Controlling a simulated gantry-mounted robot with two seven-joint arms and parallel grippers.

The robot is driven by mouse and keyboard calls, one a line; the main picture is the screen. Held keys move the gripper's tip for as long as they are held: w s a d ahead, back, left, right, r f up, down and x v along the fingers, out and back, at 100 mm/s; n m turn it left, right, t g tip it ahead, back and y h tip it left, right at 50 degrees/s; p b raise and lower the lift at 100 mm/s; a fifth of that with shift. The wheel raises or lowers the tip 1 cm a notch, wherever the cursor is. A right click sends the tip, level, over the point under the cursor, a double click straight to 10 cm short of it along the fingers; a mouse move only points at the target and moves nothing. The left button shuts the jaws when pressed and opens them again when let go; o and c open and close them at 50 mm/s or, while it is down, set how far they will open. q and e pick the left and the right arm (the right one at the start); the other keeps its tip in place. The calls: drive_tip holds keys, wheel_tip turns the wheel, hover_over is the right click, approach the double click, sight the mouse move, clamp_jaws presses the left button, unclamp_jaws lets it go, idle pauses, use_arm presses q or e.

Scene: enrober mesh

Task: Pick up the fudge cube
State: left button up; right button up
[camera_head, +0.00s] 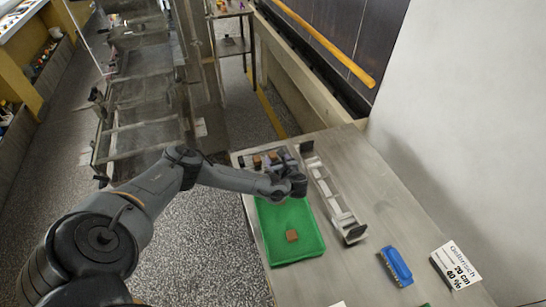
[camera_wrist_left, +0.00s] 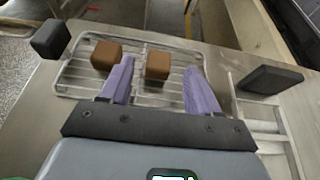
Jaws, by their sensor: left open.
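Brown fudge cubes (camera_wrist_left: 157,65) sit on a wire rack (camera_wrist_left: 82,75). In the left wrist view, one cube lies in the gap between the purple fingers of my left gripper (camera_wrist_left: 158,78), near the tips. A second cube (camera_wrist_left: 104,54) is just outside the left finger. My left gripper is open and holds nothing. In the head view, my left gripper (camera_head: 274,163) is over the rack at the table's far end and partly hides it. Another brown cube (camera_head: 292,235) lies on a green tray (camera_head: 285,254). My right gripper is not in view.
Black blocks stand left (camera_wrist_left: 50,39) and right (camera_wrist_left: 270,79) of the rack. A long metal frame (camera_head: 335,195) lies right of the green tray. A blue brush (camera_head: 396,266) and a printed sign (camera_head: 455,266) are nearer. A wall borders the table's right side.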

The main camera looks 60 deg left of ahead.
sight(273, 156)
use_arm(q)
drive_tip(key=shift+x, duration=1.45)
drive_tip(key=shift+s, duration=0.1)
drive_tip(key=c, duration=0.9)
